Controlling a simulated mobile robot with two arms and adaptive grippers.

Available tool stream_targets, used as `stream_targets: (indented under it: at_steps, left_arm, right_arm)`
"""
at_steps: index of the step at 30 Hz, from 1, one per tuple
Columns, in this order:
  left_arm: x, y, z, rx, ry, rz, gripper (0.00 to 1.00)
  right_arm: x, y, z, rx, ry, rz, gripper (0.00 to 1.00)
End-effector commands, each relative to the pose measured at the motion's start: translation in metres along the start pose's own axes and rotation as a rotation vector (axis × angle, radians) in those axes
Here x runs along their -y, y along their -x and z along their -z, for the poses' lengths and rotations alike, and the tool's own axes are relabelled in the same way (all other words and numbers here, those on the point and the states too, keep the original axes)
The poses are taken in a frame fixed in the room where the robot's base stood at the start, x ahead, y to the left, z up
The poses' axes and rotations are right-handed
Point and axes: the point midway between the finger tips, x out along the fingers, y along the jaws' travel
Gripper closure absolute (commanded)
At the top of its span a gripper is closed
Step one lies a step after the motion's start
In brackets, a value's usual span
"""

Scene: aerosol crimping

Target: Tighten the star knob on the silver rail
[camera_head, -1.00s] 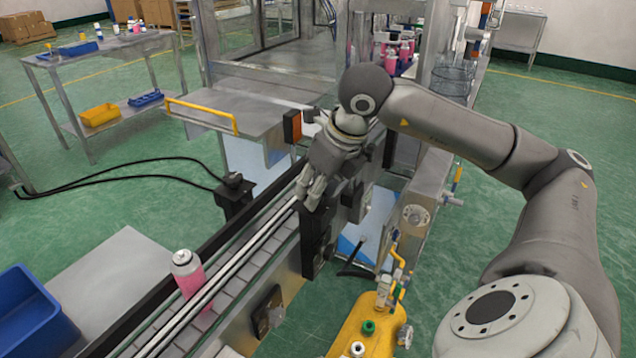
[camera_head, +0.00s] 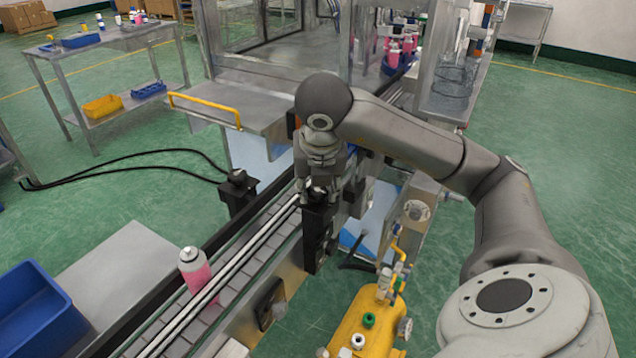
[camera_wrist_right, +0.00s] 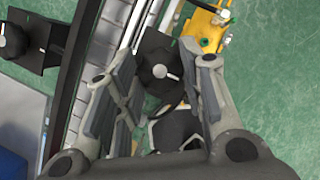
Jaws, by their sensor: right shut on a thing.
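The black star knob (camera_wrist_right: 163,72) has a pale centre pin and sits on a dark bracket beside the silver rail (camera_head: 240,262). In the head view the bracket (camera_head: 318,240) stands upright at the rail's right side. My right gripper (camera_head: 318,190) points down onto its top. In the right wrist view the two fingers of my right gripper (camera_wrist_right: 167,78) lie on either side of the knob, shut on it. In the head view the gripper hides most of the knob. My left gripper is in neither view.
A second black knob (camera_head: 237,177) stands on a bracket across the conveyor. A pink bottle with a white top (camera_head: 194,268) stands on the conveyor. A yellow tank with valves (camera_head: 365,325) is at the lower right, near my arm. A blue bin (camera_head: 35,318) is at lower left.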

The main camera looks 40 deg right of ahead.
Motion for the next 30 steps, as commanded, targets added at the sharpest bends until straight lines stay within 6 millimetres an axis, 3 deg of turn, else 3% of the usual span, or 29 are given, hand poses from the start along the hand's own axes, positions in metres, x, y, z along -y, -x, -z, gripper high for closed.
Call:
stream_targets:
  at_steps: [18, 19, 23, 24, 30]
  left_arm:
    - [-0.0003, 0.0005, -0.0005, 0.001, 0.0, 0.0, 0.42]
    - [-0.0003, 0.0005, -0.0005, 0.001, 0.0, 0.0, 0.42]
    - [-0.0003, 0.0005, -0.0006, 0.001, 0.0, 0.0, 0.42]
    - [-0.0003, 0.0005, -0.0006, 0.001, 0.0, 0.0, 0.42]
    - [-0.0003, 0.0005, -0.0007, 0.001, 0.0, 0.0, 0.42]
  right_arm:
    - [-0.0005, -0.0001, 0.0, -0.001, -0.041, 0.016, 0.87]
    - [-0.0005, -0.0001, 0.0, -0.001, -0.041, 0.016, 0.62]
    - [-0.0004, -0.0002, 0.0, -0.001, -0.04, 0.016, 0.45]
    - [-0.0004, -0.0002, 0.0, -0.001, -0.04, 0.016, 0.42]
    - [-0.0004, -0.0002, 0.0001, -0.001, -0.04, 0.016, 0.42]
